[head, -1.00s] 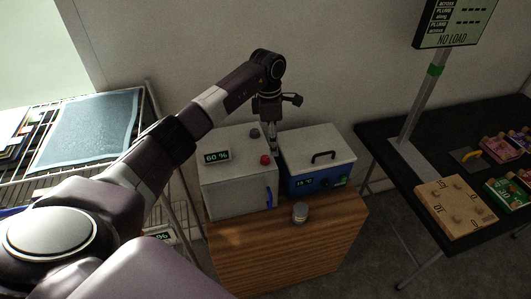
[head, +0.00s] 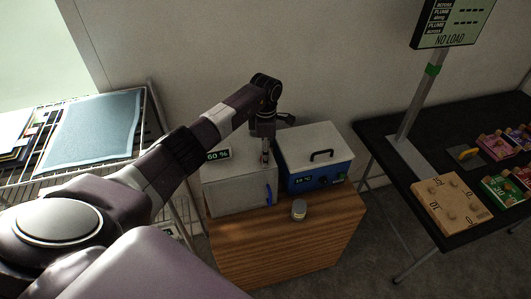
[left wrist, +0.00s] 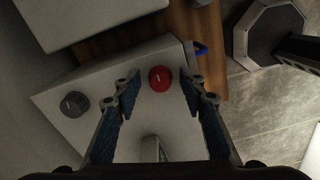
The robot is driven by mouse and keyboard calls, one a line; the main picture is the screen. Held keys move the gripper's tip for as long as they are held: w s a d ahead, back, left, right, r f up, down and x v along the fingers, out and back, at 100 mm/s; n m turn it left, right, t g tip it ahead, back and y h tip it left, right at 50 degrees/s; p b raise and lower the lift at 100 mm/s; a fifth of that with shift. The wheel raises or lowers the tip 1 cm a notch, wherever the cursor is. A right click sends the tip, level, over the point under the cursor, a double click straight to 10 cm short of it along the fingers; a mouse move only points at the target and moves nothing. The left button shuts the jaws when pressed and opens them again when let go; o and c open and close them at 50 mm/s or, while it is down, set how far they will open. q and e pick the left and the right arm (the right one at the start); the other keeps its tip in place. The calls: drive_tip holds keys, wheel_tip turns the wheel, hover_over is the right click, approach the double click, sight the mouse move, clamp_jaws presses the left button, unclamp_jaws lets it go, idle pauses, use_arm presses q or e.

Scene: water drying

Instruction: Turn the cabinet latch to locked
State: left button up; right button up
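The pale grey cabinet (head: 238,193) stands on a wooden stand, with a "60 %" display and a blue handle (head: 268,194) at its front. In the left wrist view, a red knob (left wrist: 159,79) with a light mark and a dark grey knob (left wrist: 75,104) sit on its top. I cannot tell for certain which part is the latch. My left gripper (head: 265,158) points down over the cabinet top. Its fingers are apart, one on each side of the red knob (left wrist: 160,88); contact is unclear. In the head view it hides the red knob. My right gripper is out of view.
A blue box with a white lid (head: 316,147) and black handle stands close to the cabinet's right. A small jar (head: 299,210) stands on the wooden stand (head: 285,240) in front. A wire rack (head: 158,125) is at left, a black table (head: 385,127) at right.

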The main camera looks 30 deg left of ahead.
use_arm(q)
clamp_jaws()
drive_tip(key=n+b, duration=0.2)
drive_tip(key=shift+f+n, duration=0.1)
drive_tip(key=shift+n, duration=0.2)
drive_tip(key=n+b, duration=0.1)
drive_tip(key=n, duration=0.2)
drive_tip(key=shift+a+n+b, duration=0.1)
drive_tip(key=shift+n+b, duration=0.2)
drive_tip(key=shift+b, duration=0.05)
drive_tip(key=n+b, duration=0.1)
drive_tip(key=n, duration=0.7)
drive_tip(key=shift+r+n, duration=0.2)
drive_tip(key=shift+n, duration=0.2)
drive_tip(key=shift+a+n, duration=0.1)
drive_tip(key=shift+n, duration=1.3)
